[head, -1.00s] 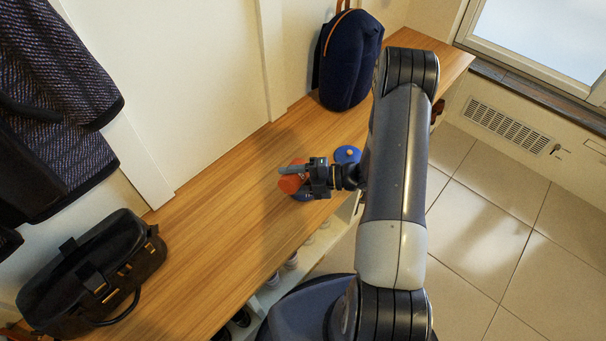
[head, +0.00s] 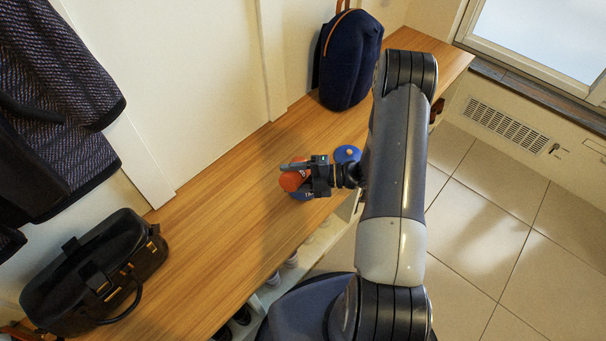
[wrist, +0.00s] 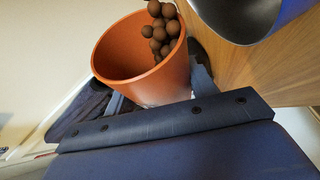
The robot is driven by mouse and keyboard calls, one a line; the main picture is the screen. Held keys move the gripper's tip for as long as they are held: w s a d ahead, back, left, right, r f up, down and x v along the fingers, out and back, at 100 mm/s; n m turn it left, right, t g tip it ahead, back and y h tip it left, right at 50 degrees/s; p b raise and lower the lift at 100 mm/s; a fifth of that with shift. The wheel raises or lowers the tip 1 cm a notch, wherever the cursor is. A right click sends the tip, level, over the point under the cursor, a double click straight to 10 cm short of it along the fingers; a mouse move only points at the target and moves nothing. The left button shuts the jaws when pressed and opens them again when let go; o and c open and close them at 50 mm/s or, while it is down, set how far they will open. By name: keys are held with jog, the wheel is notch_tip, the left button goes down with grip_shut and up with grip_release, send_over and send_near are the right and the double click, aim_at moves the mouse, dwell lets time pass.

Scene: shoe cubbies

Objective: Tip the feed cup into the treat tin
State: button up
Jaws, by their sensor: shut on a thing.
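The orange feed cup (head: 291,182) is held in my gripper (head: 305,174) above the bench, tilted. In the wrist view the cup (wrist: 135,75) shows its open mouth, with several brown balls (wrist: 163,30) bunched against one side near the rim, on the side toward the tin. My gripper is shut on the cup. The blue treat tin (head: 302,195) stands on the bench just below the cup, mostly hidden by the cup and gripper. Its grey inside (wrist: 240,15) shows at the top of the wrist view; the visible part looks empty.
A blue lid (head: 347,154) with a pale knob lies on the wooden bench (head: 215,225) close behind my gripper. A navy backpack (head: 349,60) stands at the back, a black handbag (head: 95,272) at the front left. Coats (head: 50,100) hang at left. The bench between is clear.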

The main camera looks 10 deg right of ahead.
jog(key=shift+w+d+r+m+y+p, duration=0.4)
jog(key=shift+m+y+p, duration=0.3)
jog(key=shift+m, duration=0.3)
dwell(1.2)
jog(key=n+b, duration=0.1)
jog(key=s+a+f+n+h+b, duration=0.1)
jog(key=b, duration=0.1)
jog(key=f+n+h+b, duration=0.1)
jog(key=shift+s+a+f+n, duration=0.15)
jog(key=shift+s+f+n, duration=0.05)
jog(key=shift+f+n, duration=0.1)
jog(key=shift+r, duration=0.35)
jog(key=shift+f, duration=0.1)
jog(key=shift+s+n+h, duration=0.1)
jog(key=shift+n+h, duration=0.2)
